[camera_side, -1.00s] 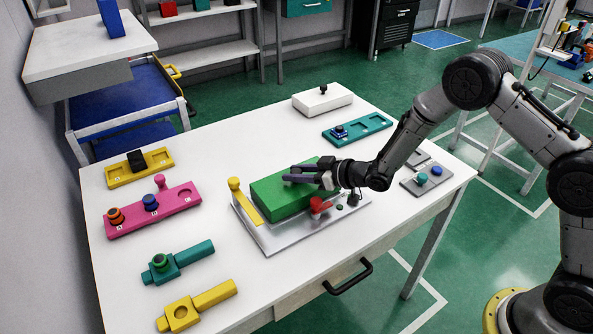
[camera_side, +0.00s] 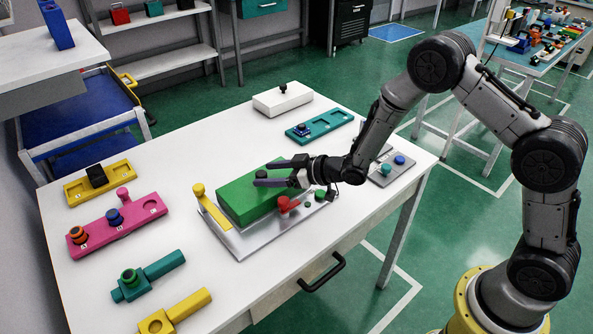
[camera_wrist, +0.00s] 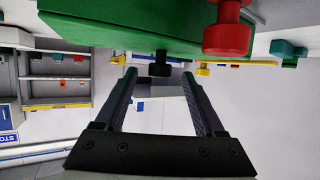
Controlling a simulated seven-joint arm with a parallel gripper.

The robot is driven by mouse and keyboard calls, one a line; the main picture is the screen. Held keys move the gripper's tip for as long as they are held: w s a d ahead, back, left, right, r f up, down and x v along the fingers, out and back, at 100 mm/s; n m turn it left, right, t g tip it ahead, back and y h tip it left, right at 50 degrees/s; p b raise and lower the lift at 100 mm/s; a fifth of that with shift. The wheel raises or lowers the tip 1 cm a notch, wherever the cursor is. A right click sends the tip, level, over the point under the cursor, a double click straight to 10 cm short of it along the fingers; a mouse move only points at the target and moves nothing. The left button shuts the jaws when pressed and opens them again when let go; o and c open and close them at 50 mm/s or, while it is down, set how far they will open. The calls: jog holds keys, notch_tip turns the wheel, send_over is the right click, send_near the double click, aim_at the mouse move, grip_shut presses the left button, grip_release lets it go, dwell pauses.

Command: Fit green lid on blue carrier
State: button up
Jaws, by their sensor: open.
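The green lid (camera_side: 245,200) is a long block with a dark knob (camera_side: 261,174) on top. It lies over the grey metal plate (camera_side: 243,245) on the white table. The lid shows upside down at the top of the wrist view (camera_wrist: 100,32), with the black knob (camera_wrist: 160,68) beside the gap between my fingertips. My gripper (camera_side: 264,173) is open, its fingers level with the knob, one to each side. I cannot tell if they touch it. I cannot make out a blue carrier; whether it is under the lid is hidden.
A yellow bar with a post (camera_side: 212,208) stands at the plate's left end. A red knob (camera_side: 287,204) stands at its front right. Pink (camera_side: 117,225), yellow and teal fixtures lie left. A white block (camera_side: 282,100) and a teal tray (camera_side: 320,125) lie behind. Bare table separates them.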

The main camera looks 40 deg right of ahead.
jog(key=v, duration=1.1)
jog(key=shift+d, duration=0.1)
jog(key=s+d+r+m+t+h, duration=0.1)
jog(key=s+d+r+t+h, duration=0.1)
jog(key=r, duration=1)
jog(key=s+d+r+t+h, duration=0.1)
jog(key=s+d+r+h, duration=0.1)
jog(key=r, duration=0.9)
jog(key=s+d+m+g+h, duration=0.3)
jog(key=s+d, duration=0.1)
jog(key=s, duration=0.8)
jog(key=s+f+m+g+y, duration=0.1)
jog(key=s+f+g, duration=0.5)
jog(key=s, duration=0.7)
notch_tip(320, 180, down, 2)
jog(key=shift+a+f, duration=0.1)
jog(key=shift+a, duration=0.3)
jog(key=shift+s, duration=0.1)
